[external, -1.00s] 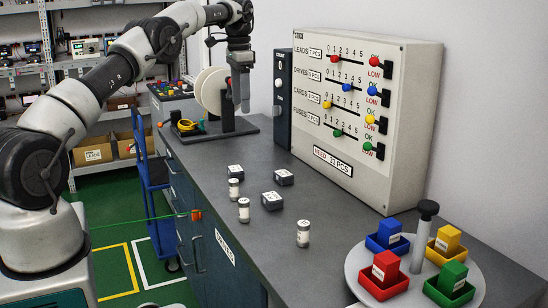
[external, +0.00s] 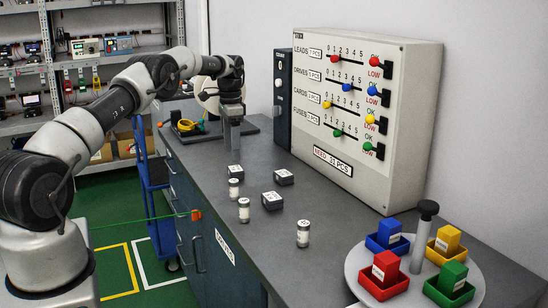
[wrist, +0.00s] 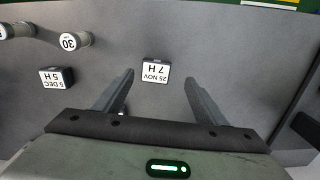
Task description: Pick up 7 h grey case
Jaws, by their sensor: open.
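The 7 h grey case (wrist: 155,71) is a small dark box with a white top label reading "25 NOV 7 H", upside down in the wrist view. It appears to be the farthest case (external: 235,170) on the bench in the external view. My gripper (external: 235,146) is open, pointing down above and slightly beyond that case. In the wrist view the gripper's fingers (wrist: 159,78) are spread to either side of the case, with nothing between them touching it. A second case labelled "5 DEC 5 H" (wrist: 56,77) lies to its left.
A white cylinder marked 30 (wrist: 75,39) stands close by. Another grey case (external: 272,200) and cylinders (external: 303,234) stand nearer on the bench (external: 345,270). A reel stand (external: 205,130) is behind my gripper, and a large counter panel (external: 365,110) stands right.

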